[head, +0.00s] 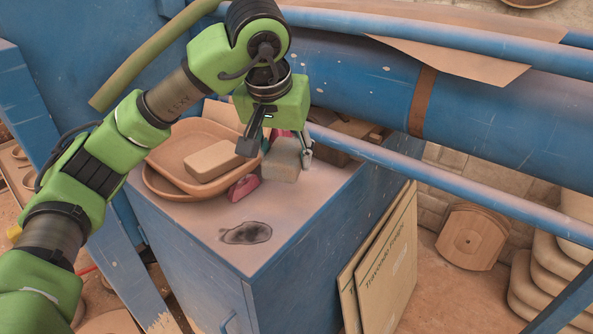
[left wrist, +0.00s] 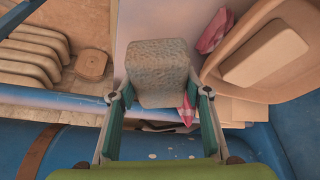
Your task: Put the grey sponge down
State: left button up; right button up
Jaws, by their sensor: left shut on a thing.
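The grey sponge (head: 282,164) is a rough block between the fingers of my left gripper (head: 277,150), over the back part of the blue cabinet's top (head: 290,215). In the left wrist view the sponge (left wrist: 158,70) sits between the two fingertips of the left gripper (left wrist: 160,96), which is shut on it. I cannot tell whether its underside touches the cabinet top. My right gripper is not in view.
Clay-coloured trays (head: 160,178) holding a beige block (head: 211,160) stand left of the sponge. A pink thing (head: 243,188) lies beside them. A dark patch (head: 246,233) marks the clear front of the top. A blue pipe (head: 400,165) runs close on the right.

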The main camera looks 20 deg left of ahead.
aim_at(297, 186)
pick_arm(q)
jog(key=w+f, duration=0.2)
jog(key=w+f+p, duration=0.1)
jog(key=shift+d+f, duration=0.3)
jog(key=shift+f, duration=0.05)
jog(key=x, duration=0.1)
jog(key=p+x, duration=0.2)
jog(key=shift+s+d+f, duration=0.2)
jog(key=shift+f, duration=0.35)
jog(key=shift+s+f, duration=0.1)
jog(key=shift+f, duration=0.3)
jog(key=o, duration=0.8)
jog(key=shift+o, duration=0.9)
jog(key=shift+f, duration=0.1)
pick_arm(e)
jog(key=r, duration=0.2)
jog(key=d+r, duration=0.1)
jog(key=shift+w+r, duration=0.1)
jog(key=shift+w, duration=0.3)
